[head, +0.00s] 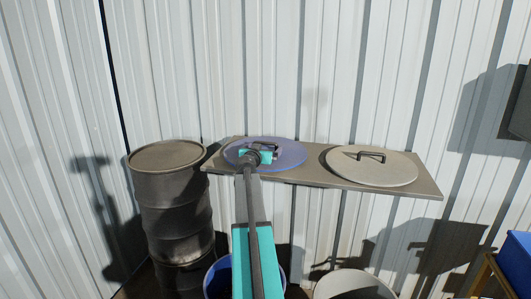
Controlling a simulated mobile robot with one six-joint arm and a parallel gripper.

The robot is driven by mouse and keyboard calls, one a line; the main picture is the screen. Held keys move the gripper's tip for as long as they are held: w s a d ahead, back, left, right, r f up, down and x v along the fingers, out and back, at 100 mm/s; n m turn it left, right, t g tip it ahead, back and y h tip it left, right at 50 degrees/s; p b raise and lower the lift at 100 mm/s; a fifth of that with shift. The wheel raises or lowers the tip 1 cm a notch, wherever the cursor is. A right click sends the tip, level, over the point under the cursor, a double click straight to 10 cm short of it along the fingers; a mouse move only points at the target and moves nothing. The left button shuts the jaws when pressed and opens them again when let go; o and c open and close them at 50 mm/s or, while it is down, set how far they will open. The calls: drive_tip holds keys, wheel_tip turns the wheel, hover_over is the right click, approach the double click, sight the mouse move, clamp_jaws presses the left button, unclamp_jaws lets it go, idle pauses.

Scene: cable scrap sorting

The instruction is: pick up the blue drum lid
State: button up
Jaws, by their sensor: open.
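The blue drum lid (290,154) lies flat on the left part of a wall shelf in the head view. It is a round disc with a dark handle near its middle, partly hidden by my arm. My gripper (262,150) is over the lid's middle, right by the handle. The jaws are open. I cannot tell whether the fingers are around the handle or just above it.
The shelf (427,184) also bears a grey lid (372,170) with a dark handle at right. A dark drum (170,195) stands at left. A blue drum (217,278) and a pale drum (350,280) stand below. A blue bin (515,260) is at far right. Corrugated wall behind.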

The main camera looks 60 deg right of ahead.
drive_tip(key=shift+c, duration=0.3)
drive_tip(key=shift+r, duration=0.1)
drive_tip(key=c, duration=1.5)
drive_tip(key=shift+r, duration=0.1)
drive_tip(key=shift+r+b, duration=0.8)
drive_tip(key=shift+r, duration=0.65)
drive_tip(key=shift+s+a+r, duration=0.1)
drive_tip(key=shift+s+r, duration=0.05)
drive_tip(key=shift+r, duration=0.05)
drive_tip(key=r+b, duration=0.2)
drive_tip(key=b, duration=0.3)
hover_over(272, 170)
drive_tip(key=shift+f, duration=0.25)
